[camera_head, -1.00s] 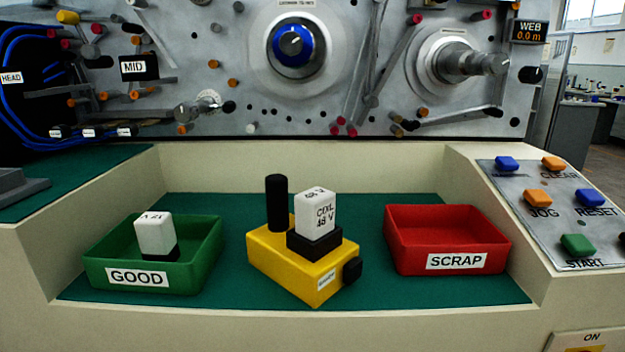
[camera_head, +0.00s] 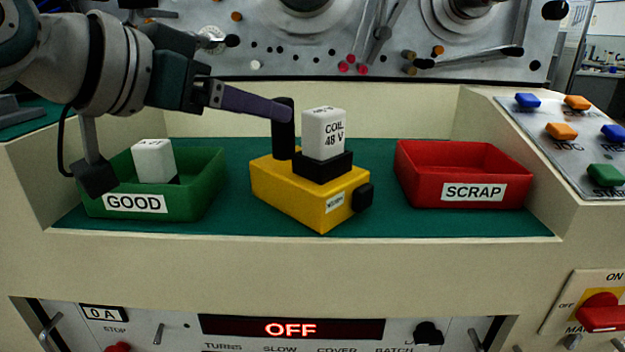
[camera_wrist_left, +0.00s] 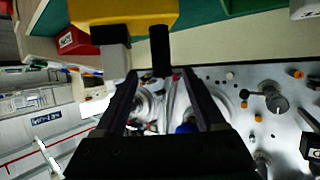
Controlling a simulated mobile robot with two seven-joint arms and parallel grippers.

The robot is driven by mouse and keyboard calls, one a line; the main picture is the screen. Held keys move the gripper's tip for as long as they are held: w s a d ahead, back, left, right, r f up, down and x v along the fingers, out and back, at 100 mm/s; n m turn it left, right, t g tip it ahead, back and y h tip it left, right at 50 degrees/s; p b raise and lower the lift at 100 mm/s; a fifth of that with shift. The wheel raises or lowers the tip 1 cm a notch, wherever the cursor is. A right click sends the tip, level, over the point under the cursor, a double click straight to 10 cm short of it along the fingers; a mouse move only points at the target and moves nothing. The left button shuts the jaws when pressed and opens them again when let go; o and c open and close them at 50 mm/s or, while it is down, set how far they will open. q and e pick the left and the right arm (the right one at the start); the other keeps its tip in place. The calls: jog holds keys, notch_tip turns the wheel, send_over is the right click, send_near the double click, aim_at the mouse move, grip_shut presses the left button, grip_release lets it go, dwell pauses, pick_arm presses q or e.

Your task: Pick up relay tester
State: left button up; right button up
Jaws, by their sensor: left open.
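The relay tester (camera_head: 300,195) is a yellow box with a black upright handle (camera_head: 284,140) and a black side knob. A white relay (camera_head: 323,133) marked COIL 48 V stands in its black socket. My left gripper (camera_head: 286,112) comes in from the left, its fingertips at the upper part of the handle. In the left wrist view, the handle (camera_wrist_left: 160,48) points in between the two spread fingertips (camera_wrist_left: 160,75), with gaps at both sides. The gripper is open and holds nothing. My right gripper is not in view.
A green GOOD tray (camera_head: 200,195) holding a white relay (camera_head: 153,160) stands left, partly behind my left arm. A red SCRAP tray (camera_head: 410,185) stands right and looks empty. Pale walls enclose the green mat (camera_head: 225,225). A button panel (camera_head: 545,145) is at right.

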aim_at(283, 156)
pick_arm(q)
jog(key=shift+b+x, duration=0.55)
jog(key=shift+x, duration=2.7)
jog(key=shift+a, duration=0.15)
grip_shut()
